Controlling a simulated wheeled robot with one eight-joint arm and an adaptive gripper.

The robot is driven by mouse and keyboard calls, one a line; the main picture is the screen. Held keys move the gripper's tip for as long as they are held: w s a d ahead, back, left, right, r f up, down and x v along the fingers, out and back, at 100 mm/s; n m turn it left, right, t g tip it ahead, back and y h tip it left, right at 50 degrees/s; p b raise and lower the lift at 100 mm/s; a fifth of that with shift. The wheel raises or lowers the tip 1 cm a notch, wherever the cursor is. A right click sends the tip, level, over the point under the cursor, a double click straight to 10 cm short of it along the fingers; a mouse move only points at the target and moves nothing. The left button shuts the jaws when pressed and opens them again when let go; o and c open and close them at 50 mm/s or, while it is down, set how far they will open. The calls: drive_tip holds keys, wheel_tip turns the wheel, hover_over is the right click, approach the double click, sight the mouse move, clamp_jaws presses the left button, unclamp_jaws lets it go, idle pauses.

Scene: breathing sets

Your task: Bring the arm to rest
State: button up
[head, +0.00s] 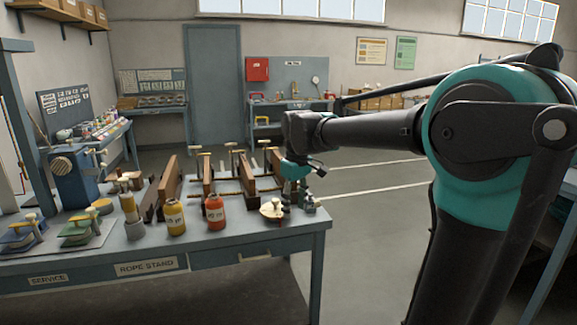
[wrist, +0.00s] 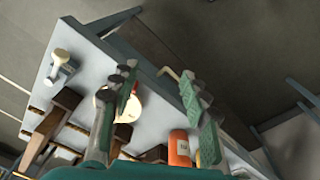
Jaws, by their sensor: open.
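My arm (head: 370,130) reaches left from the right side over the right end of a blue-grey workbench (head: 250,240). My gripper (head: 296,195) points down there, close to a round cream item (head: 271,210) with a small knob. In the wrist view my gripper (wrist: 160,88) has its two green fingers spread apart with nothing held between them. The round cream item (wrist: 128,108) shows partly behind the left finger. I cannot tell exactly how high the fingertips are above the bench.
An orange-red jar (head: 215,213) and a yellow jar (head: 175,217) stand left of my gripper. Wooden clamp-like frames (head: 205,180) stand behind them. A small knobbed item (head: 310,203) sits near the bench's right corner. Open floor (head: 370,230) lies right of the bench.

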drive_tip(key=s+d+f+m+t, duration=0.1)
drive_tip(key=s+d+f+m, duration=0.3)
drive_tip(key=s+d+f, duration=0.4)
drive_tip(key=s+d+f+m+t, duration=0.2)
drive_tip(key=s+d+f+m, duration=0.3)
drive_tip(key=s+d+f, duration=0.4)
wheel_tip(320, 180, down, 5)
drive_tip(key=shift+s+d+r, duration=0.15)
drive_tip(key=shift+s+r, duration=0.05)
drive_tip(key=shift+s, duration=0.2)
drive_tip(key=shift+c, duration=0.3)
